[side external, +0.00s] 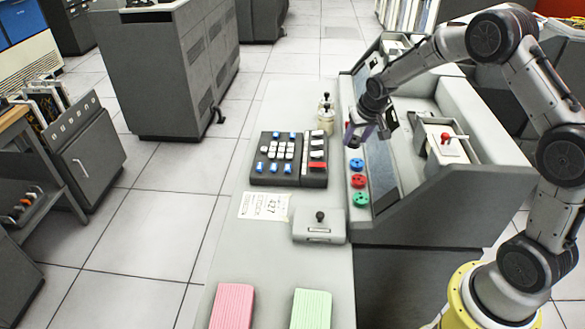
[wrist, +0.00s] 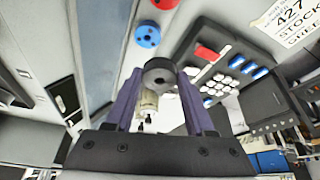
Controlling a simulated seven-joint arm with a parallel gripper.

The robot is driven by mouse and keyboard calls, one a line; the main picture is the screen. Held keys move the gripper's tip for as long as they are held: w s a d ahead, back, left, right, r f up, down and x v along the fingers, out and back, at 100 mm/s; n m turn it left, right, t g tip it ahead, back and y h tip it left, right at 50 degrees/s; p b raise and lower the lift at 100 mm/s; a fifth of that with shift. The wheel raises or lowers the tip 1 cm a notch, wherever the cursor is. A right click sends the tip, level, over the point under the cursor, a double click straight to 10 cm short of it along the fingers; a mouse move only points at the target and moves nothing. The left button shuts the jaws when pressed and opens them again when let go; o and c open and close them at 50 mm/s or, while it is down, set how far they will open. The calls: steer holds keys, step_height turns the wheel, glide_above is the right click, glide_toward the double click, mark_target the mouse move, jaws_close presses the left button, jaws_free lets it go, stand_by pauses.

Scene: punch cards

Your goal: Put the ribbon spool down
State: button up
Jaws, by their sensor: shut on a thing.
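A dark grey ribbon spool (wrist: 159,73) with a round hub is held between the purple fingers of my gripper (wrist: 160,83), in the middle of the wrist view. In the side external view my gripper (side external: 362,136) is over the console's left edge, just beyond the blue spool; the held spool is mostly hidden there. A blue spool (side external: 357,164), a red spool (side external: 358,181) and a green spool (side external: 360,199) lie in a row on the console. The blue spool (wrist: 147,35) and part of the red spool (wrist: 165,3) also show in the wrist view.
A dark keypad (side external: 290,158) stands left of the spools. A pale jar-like object (side external: 325,118) with a dark top is behind it. A paper label (side external: 265,206), a small lever box (side external: 319,228), and pink (side external: 232,306) and green (side external: 311,309) card stacks lie nearer.

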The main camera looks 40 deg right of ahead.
mark_target(326, 199)
steer(key=s+a+f+n, duration=0.15)
steer(key=a+f, duration=0.35)
steer(key=a, duration=0.5)
steer(key=shift+n+y, duration=0.4)
steer(key=shift+n, duration=0.05)
steer(key=f, duration=1)
steer(key=shift+w+a, duration=0.25)
steer(key=shift+f, duration=0.1)
steer(key=o, duration=1.3)
